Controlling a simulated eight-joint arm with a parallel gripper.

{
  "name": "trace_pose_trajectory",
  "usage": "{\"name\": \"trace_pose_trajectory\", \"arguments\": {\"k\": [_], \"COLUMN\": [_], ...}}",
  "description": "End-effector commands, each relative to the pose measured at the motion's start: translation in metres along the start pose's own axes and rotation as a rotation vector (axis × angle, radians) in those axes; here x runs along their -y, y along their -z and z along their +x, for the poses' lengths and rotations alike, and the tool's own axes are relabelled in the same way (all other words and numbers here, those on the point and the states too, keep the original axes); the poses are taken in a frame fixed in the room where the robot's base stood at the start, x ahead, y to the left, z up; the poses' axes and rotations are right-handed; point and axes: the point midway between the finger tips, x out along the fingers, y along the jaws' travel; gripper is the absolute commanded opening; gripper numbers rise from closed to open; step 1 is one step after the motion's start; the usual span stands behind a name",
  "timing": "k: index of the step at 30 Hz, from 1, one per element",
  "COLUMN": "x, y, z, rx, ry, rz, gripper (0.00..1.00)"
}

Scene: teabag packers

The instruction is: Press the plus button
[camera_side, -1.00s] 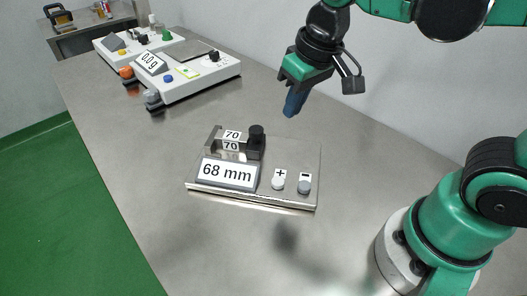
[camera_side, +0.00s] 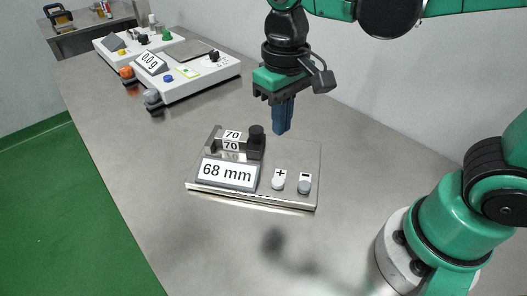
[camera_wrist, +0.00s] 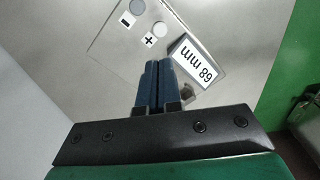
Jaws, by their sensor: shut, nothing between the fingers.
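The plus button (camera_side: 278,183) is a round white button on the front right of a metal plate device, below a "+" label. In the wrist view the plus button (camera_wrist: 159,29) lies ahead of the fingertips, beside its label. The grey minus button (camera_side: 304,186) sits to its right. The display (camera_side: 228,174) reads "68 mm". My gripper (camera_side: 282,131) is shut and empty, pointing down above the back of the plate, apart from the buttons. In the wrist view its blue fingers (camera_wrist: 158,66) are together.
A black knob (camera_side: 256,134) and a block marked "70" (camera_side: 231,140) stand at the plate's back left, near my fingers. A white scale (camera_side: 187,80) reading "0.0 g" stands farther back on the metal table. The table in front of the plate is clear.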

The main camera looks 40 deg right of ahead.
Motion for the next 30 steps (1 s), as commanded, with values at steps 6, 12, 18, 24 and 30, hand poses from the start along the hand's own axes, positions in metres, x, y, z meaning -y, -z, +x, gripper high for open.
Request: {"name": "trace_pose_trajectory", "arguments": {"k": [6,12,18,24,30], "x": [0.000,0.000,0.000,0.000,0.000], "y": [0.001,0.001,0.000,0.000,0.000], "z": [0.037,0.068,0.094,0.108,0.112], "rx": [0.000,0.000,-0.001,-0.001,-0.001], "ry": [0.000,0.000,0.000,0.000,0.000], "rz": [0.000,0.000,0.000,0.000,0.000], "gripper": [0.00,0.00,0.00,0.00,0.00]}}
